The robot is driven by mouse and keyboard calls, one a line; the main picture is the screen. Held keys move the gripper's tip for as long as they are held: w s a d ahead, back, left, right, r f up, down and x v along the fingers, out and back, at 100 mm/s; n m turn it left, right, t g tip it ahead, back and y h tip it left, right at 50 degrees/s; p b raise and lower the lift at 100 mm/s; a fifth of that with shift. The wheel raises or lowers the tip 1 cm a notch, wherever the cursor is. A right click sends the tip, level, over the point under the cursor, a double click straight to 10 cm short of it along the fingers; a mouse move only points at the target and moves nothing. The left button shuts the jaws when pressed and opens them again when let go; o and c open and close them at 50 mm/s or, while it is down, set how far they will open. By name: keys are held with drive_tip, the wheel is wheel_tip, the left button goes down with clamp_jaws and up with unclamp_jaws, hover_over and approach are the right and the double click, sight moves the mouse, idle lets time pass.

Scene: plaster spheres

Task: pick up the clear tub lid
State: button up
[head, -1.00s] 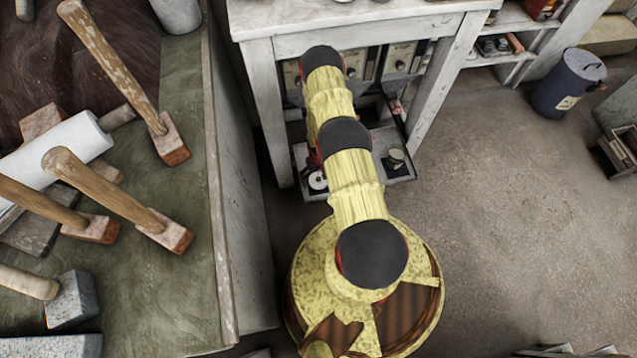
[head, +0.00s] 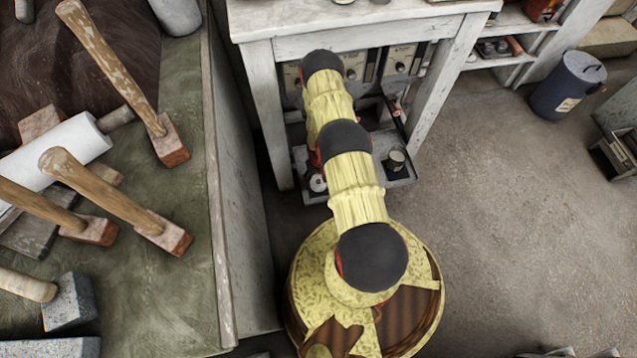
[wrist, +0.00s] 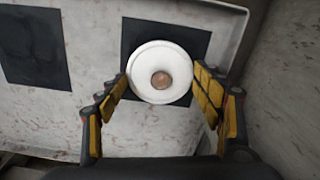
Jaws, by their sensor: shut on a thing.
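In the wrist view, a round white disc with a brown round centre (wrist: 147,58) sits between the fingertips of my gripper (wrist: 161,80). It is the only lid-like thing between the fingers, though it looks opaque white rather than clear. The yellow-padded fingers close on its left and right edges. In the head view my arm reaches toward the lower shelf under the white table and hides my gripper. A small white round thing (head: 318,183) shows on that shelf beside my arm; I cannot tell if it is the same disc.
Behind the disc is a pale stained panel with dark squares (wrist: 33,48). The white table (head: 262,95) has legs on both sides of my arm. The left bench (head: 130,290) holds several mallets.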

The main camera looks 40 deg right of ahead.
sight(318, 180)
idle(0.4)
drive_tip(key=shift+r+p, duration=0.6)
drive_tip(key=shift+r, duration=0.1)
drive_tip(key=c, duration=1)
wheel_tip(318, 180, up, 2)
drive_tip(key=shift+p, duration=0.95)
drive_tip(key=c, duration=0.4)
drive_tip(key=shift+b, duration=0.3)
clamp_jaws()
drive_tip(key=shift+s+d+r+b, duration=0.15)
drive_tip(key=shift+s+r+b, duration=0.2)
drive_tip(key=shift+s+r, duration=0.35)
drive_tip(key=s+d+r+p, duration=0.1)
drive_tip(key=s+r+p, duration=0.2)
drive_tip(key=s+r, duration=0.5)
drive_tip(key=s, duration=0.4)
drive_tip(key=shift+d, duration=0.35)
